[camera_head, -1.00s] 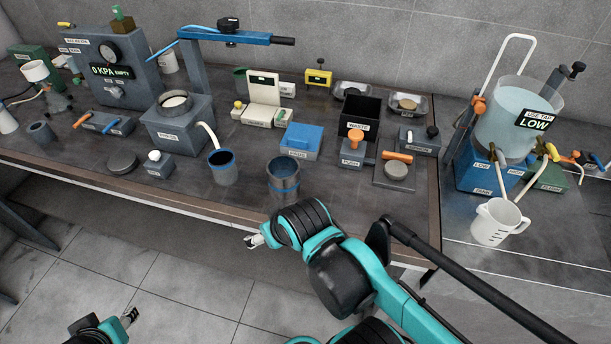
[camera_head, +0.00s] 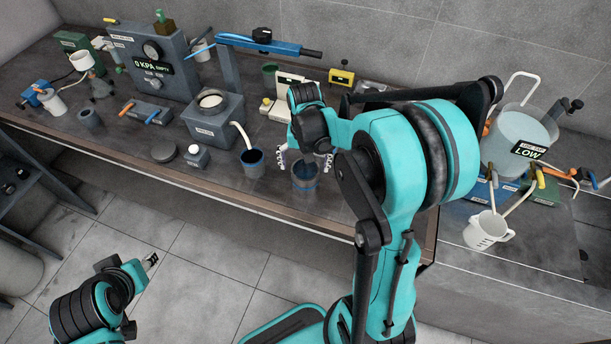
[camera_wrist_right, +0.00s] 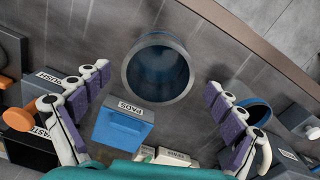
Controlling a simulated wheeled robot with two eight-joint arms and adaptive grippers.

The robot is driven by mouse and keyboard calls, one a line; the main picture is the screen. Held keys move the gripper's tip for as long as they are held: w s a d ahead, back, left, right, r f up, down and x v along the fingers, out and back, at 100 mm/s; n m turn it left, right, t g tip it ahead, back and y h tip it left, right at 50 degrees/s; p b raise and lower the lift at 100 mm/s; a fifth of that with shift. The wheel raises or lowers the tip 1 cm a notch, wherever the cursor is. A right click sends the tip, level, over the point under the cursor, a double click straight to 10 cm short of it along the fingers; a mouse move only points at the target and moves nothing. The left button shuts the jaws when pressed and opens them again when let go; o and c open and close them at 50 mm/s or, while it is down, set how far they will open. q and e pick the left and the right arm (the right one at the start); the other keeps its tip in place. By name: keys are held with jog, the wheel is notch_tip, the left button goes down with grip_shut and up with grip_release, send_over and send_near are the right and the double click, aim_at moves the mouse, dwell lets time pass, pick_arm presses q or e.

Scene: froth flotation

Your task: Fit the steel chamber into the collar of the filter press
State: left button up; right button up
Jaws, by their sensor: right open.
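A steel cup-shaped cylinder with a blue inside (camera_head: 306,182), which looks like the steel chamber, stands upright near the bench's front edge. My right gripper (camera_head: 305,160) is open above it, pointing down. In the right wrist view the cylinder (camera_wrist_right: 158,72) shows its open mouth between and beyond the spread fingers (camera_wrist_right: 158,82); I see no contact. The grey gauge block (camera_head: 155,55) reading "0 KPA EMPTY", probably the filter press, stands at the back left. I cannot make out its collar clearly. My left gripper (camera_head: 150,261) is low, in front of the bench, small in view.
A blue-rimmed cup (camera_head: 252,163) stands just left of the cylinder, under a spout from a grey box (camera_head: 212,125). A blue pads box (camera_wrist_right: 123,128) is close in the right wrist view. A white jug (camera_head: 487,231) stands at right. My arm hides the bench's right part.

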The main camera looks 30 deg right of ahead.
jog(key=b, duration=0.2)
send_over(306, 176)
jog(key=s+a, duration=0.2)
jog(key=s, duration=0.1)
notch_tip(306, 176, down, 6)
jog(key=shift+s, duration=0.1)
jog(key=shift+r, duration=0.1)
jog(key=c, duration=2)
